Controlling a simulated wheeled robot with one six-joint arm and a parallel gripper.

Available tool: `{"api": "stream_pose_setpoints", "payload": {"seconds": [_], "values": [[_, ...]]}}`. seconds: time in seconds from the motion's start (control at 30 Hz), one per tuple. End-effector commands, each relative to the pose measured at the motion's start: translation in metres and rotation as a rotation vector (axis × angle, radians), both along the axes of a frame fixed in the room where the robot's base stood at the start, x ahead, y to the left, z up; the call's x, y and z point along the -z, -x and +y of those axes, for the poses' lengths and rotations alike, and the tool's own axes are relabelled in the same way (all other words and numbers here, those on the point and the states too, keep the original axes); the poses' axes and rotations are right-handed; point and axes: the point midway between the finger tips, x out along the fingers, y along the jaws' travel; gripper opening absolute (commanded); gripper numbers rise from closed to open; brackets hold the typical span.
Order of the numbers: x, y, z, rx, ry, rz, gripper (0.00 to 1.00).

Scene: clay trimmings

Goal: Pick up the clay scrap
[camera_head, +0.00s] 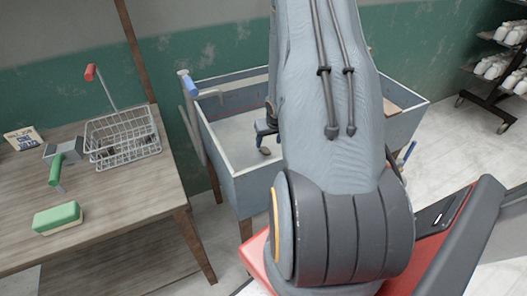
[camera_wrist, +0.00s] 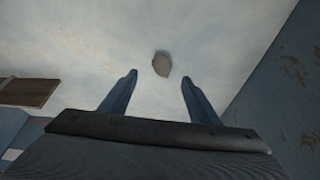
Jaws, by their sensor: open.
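The clay scrap (camera_wrist: 162,64) is a small grey-brown lump on the pale floor of a blue-grey bin. In the wrist view it sits just beyond the fingertips, roughly centred between them. My gripper (camera_wrist: 159,82) is open and empty, its two blue fingers spread. In the head view the scrap (camera_head: 265,151) lies in the bin (camera_head: 222,186), just below my gripper (camera_head: 266,134). Much of the bin is hidden behind my arm.
A wooden table (camera_head: 110,220) at the left holds a wire basket (camera_head: 122,137) and a green-topped sponge (camera_head: 58,218). The bin's side wall (camera_wrist: 285,75) rises close on the right in the wrist view. A brown block (camera_wrist: 29,92) shows at left. The bin floor around the scrap looks clear.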

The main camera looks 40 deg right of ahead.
Motion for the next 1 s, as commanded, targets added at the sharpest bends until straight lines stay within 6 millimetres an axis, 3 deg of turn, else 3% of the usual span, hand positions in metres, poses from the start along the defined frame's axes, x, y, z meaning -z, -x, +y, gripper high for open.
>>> {"api": "stream_pose_setpoints", "payload": {"seconds": [0.63, 1.0], "values": [[0.058, -0.024, -0.005, -0.001, 0.000, 0.002, 0.56], [0.063, -0.027, -0.006, -0.001, 0.001, 0.000, 0.54]]}}
